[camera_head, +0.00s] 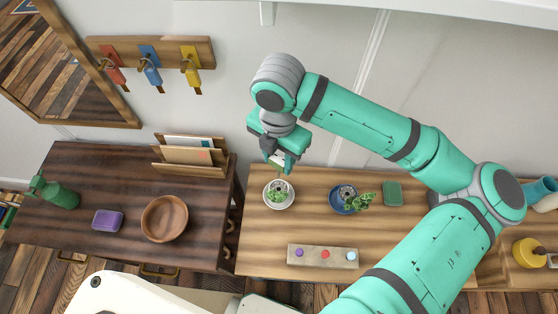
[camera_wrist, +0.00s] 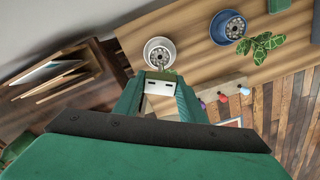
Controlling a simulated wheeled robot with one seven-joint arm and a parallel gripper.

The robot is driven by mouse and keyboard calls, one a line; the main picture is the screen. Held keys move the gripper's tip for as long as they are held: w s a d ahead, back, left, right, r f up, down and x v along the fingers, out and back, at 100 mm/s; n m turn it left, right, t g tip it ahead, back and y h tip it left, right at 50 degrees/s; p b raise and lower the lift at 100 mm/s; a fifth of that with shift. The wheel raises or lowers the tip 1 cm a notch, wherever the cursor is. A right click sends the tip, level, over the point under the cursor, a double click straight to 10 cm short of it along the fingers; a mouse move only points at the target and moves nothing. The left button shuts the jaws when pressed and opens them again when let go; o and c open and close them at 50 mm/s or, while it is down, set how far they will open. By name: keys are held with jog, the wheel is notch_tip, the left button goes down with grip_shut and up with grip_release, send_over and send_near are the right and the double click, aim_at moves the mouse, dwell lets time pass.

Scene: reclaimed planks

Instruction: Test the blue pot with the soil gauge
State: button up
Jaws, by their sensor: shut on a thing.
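The blue pot (camera_head: 343,205) stands on the light wooden table with a leafy plant leaning out to its right. In the wrist view the blue pot (camera_wrist: 219,36) is at the top, right of centre. My gripper (camera_head: 279,164) is over the back of the white pot (camera_head: 278,206), left of the blue pot. It is shut on a small pale piece with two dark slots, which looks like the soil gauge (camera_wrist: 160,86). Its lower end is hidden in the wrist view. The white pot (camera_wrist: 148,50) shows just beyond the fingertips.
A block with purple, red and pale blue knobs (camera_head: 310,256) lies at the table's front. A green block (camera_head: 392,194) is right of the blue pot. The dark table at left holds a wooden bowl (camera_head: 164,218), purple block (camera_head: 107,221) and letter rack (camera_head: 190,170).

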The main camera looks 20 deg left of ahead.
jog(key=shift+w+r, duration=0.1)
jog(key=shift+r, duration=1.5)
